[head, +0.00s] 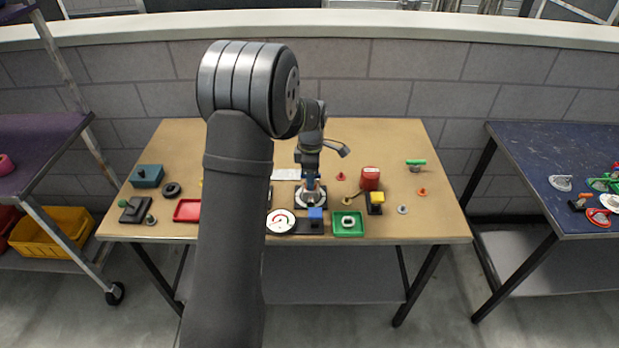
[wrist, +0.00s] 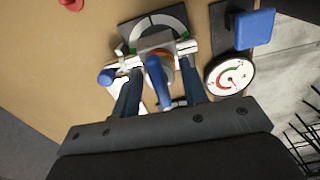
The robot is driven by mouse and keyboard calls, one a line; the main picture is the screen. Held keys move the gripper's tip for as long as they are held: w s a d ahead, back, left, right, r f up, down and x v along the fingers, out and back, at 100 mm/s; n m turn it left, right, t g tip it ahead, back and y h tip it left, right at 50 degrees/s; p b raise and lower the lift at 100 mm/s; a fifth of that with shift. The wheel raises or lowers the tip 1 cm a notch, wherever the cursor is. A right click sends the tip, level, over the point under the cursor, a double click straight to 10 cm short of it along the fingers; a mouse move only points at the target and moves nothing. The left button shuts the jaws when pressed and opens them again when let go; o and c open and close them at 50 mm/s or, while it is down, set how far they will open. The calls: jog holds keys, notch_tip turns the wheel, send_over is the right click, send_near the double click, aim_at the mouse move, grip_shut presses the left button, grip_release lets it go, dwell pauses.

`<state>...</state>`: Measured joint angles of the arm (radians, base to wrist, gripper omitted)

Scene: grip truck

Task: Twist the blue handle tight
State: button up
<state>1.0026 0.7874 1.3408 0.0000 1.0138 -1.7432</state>
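The blue handle (wrist: 157,82) stands up from a round grey-and-white fixture (wrist: 155,25) on a dark base. In the head view the handle (head: 310,182) shows small under my wrist, and the fixture (head: 312,199) is partly hidden by it. My gripper (wrist: 160,72) is over the fixture, pointing down, with one finger on each side of the handle. The fingers are apart, and a gap shows between each finger and the handle. A second blue knob (wrist: 107,76) sticks out at the fixture's left in the wrist view.
A round gauge (wrist: 230,75) and a blue block (wrist: 253,28) on a dark plate lie close beside the fixture. A green tray (head: 348,224), a red can (head: 370,178) and a yellow-and-black block (head: 375,203) stand to the right.

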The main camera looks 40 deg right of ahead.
jog(key=c, duration=0.7)
jog(key=shift+m, duration=10.3)
jog(key=o, duration=0.6)
